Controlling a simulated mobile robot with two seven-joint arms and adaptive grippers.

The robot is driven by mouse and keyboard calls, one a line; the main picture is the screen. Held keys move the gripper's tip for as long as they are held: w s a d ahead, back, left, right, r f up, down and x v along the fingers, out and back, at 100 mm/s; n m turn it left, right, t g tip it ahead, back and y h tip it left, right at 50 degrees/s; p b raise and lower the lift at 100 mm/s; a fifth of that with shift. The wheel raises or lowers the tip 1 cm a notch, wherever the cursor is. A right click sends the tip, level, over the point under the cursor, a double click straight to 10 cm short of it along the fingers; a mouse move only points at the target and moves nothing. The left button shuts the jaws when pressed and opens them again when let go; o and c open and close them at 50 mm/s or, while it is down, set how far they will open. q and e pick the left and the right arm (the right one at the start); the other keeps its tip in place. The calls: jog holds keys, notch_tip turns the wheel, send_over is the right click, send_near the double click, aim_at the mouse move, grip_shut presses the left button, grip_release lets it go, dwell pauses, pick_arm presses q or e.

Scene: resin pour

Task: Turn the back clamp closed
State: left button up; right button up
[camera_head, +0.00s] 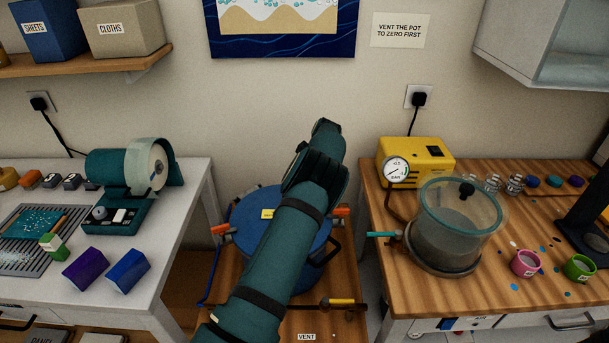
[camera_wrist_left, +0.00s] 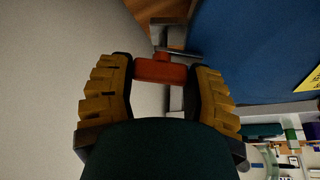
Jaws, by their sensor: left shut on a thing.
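The blue pot (camera_head: 262,200) stands on a low wooden surface between the two benches, partly covered by my left arm. Its back clamp is hidden behind my arm in the head view. In the left wrist view, the clamp's orange-red handle (camera_wrist_left: 158,71) lies crosswise between the yellow fingers of my left gripper (camera_wrist_left: 162,68), which is shut on it. The handle joins a grey metal bracket beside the pot's blue lid (camera_wrist_left: 250,50). Two other orange clamp handles show, one at the pot's left (camera_head: 220,228) and one at its right (camera_head: 340,211). My right gripper is not in view.
A yellow-handled valve (camera_head: 342,303) lies in front of the pot by a VENT label (camera_head: 306,337). The right bench holds a clear chamber (camera_head: 458,228) and yellow pump (camera_head: 430,152). A green grinder (camera_head: 128,180) stands left. The wall is close behind the pot.

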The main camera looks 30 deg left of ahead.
pick_arm(q)
jog(key=shift+n+g, duration=0.5)
jog(key=shift+n, duration=0.6)
jog(key=o, duration=1.2)
jog(key=v, duration=1.1)
jog(key=shift+r, duration=0.45)
